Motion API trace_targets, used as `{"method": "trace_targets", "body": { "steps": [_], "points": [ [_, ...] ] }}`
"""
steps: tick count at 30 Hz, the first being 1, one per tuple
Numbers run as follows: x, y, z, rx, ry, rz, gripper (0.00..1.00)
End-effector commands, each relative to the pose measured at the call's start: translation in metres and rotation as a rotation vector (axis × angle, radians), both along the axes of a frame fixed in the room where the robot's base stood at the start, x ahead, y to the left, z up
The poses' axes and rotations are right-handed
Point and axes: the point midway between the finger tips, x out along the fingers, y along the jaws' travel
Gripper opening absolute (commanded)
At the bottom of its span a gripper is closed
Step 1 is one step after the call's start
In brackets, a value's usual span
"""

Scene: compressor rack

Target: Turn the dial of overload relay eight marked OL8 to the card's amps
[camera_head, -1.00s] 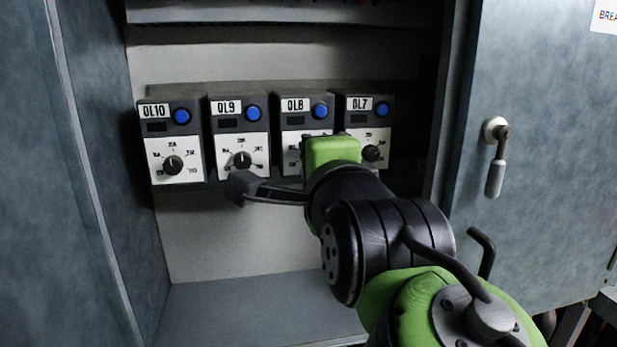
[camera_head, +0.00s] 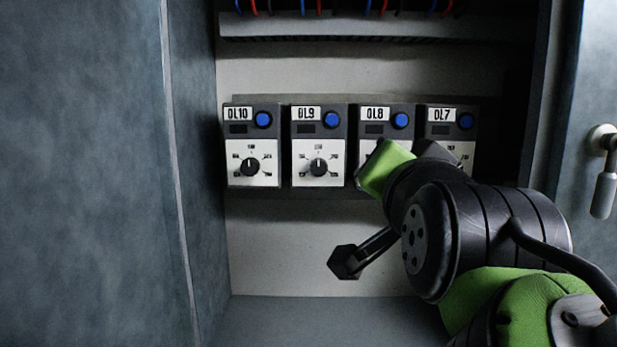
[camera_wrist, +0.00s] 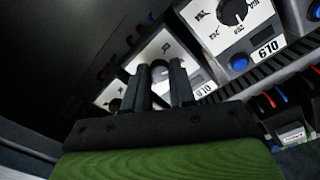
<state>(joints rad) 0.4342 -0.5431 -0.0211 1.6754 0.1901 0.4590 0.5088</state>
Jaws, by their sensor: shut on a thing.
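Relay OL8 (camera_head: 385,140) is third from the left in the row, with a white label and a blue button. Its dial and most of its white scale are hidden behind my green wrist in the head view. In the wrist view my gripper (camera_wrist: 161,76) has its two dark fingers on either side of the dark OL8 dial (camera_wrist: 158,66), shut on it, in front of the white face. The dial's pointer and scale figures cannot be read there. No amps card can be made out.
OL10 (camera_head: 252,128) and OL9 (camera_head: 319,128) stand to the left, their dials uncovered. OL7 (camera_head: 449,125) stands close on the right, partly covered by my arm. A cabinet wall (camera_head: 195,200) bounds the left; a door handle (camera_head: 604,170) is at the far right.

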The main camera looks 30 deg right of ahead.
Motion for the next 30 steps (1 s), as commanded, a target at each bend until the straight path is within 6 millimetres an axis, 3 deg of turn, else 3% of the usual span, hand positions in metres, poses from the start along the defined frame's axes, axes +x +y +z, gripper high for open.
{"method": "trace_targets", "body": {
  "steps": [18,30],
  "points": [
    [0.0004,-0.0004,-0.0031,-0.474,0.330,-0.001,0.00],
    [0.0005,-0.0006,-0.0031,-0.697,0.484,0.000,0.00]
  ]
}}
